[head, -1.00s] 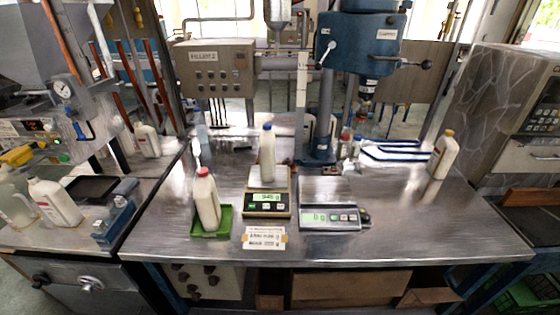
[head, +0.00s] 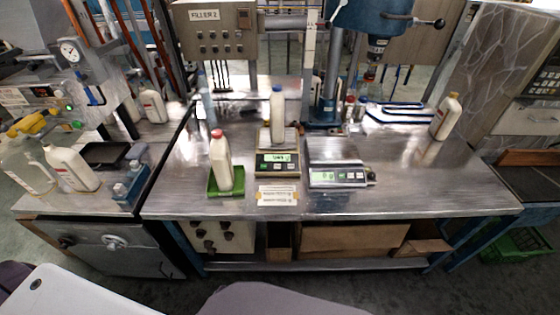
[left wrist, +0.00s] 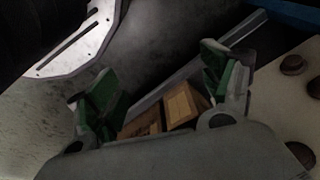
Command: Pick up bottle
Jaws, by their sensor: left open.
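In the head view a white bottle with a red cap (head: 221,162) stands upright in a green tray (head: 226,194) at the left of the steel table. A white bottle with a blue cap (head: 277,118) stands on a scale (head: 277,163) to its right. A third white bottle, with a yellow cap (head: 446,117), stands at the table's right side. My left gripper (left wrist: 165,88) shows in the left wrist view, open and empty, its green-padded fingers spread apart below the table. My right gripper is not in view.
A second scale (head: 338,176) sits right of the first. A label card (head: 277,195) lies near the front edge. More bottles (head: 70,167) stand on the left bench. Boxes (head: 350,240) fill the shelf under the table. The table's front right is clear.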

